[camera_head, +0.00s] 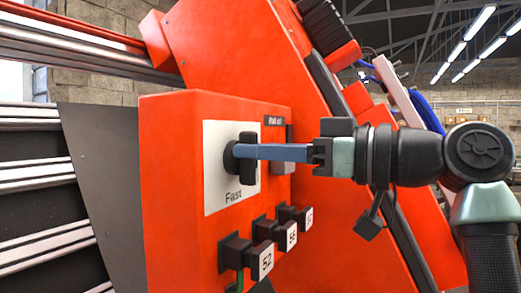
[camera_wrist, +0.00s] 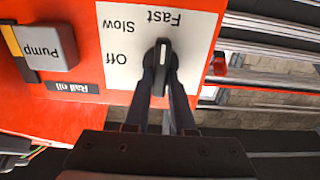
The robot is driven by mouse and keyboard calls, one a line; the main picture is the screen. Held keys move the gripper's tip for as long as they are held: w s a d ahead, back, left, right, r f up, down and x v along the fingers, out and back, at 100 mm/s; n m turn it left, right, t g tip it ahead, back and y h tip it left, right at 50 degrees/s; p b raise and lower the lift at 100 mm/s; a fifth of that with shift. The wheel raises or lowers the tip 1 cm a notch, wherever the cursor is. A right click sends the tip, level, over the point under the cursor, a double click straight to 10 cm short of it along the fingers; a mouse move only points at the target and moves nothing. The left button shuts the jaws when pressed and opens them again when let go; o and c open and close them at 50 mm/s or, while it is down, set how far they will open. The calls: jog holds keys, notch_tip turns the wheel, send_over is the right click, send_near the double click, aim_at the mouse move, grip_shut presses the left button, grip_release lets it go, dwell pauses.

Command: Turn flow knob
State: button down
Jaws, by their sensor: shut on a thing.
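The flow knob (camera_head: 247,172) is black with a bar handle and sits on a white plate (camera_head: 216,140) on the red control box. In the wrist view, the knob (camera_wrist: 161,62) has a white line lying upright in the picture, with its upper end towards the word "Fast". "Slow" and "Off" are printed to its left, upside down. My gripper (camera_head: 250,152) reaches in from the right with blue fingers shut on the knob. In the wrist view, the fingers of my gripper (camera_wrist: 164,85) lie on either side of the handle. The fingers partly cover the knob in the head view.
A grey "Pump" button (camera_wrist: 46,45) and a "Rail oil" label (camera_wrist: 75,87) are beside the plate. Several black connectors (camera_head: 264,258) with number tags stick out below my gripper. Metal rails (camera_head: 40,180) run at the left. A sloped red frame (camera_head: 225,50) rises behind the box.

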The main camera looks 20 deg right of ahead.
dwell(0.4)
jog(key=n+b, duration=0.2)
jog(key=n, duration=0.2)
jog(key=n+b, duration=0.2)
jog(key=n, duration=0.3)
jog(key=n+b, duration=0.2)
jog(key=n, duration=0.2)
jog(key=shift+s+a+f+n+b, duration=0.3)
jog(key=shift+a+f+n+b, duration=0.05)
jog(key=shift+a+f+n, duration=0.05)
jog(key=shift+f+n+b, duration=0.1)
jog(key=shift+n+b, duration=0.35)
jog(key=shift+n, duration=1.65)
jog(key=c, duration=0.8)
grip_release()
jog(key=shift+o, duration=0.2)
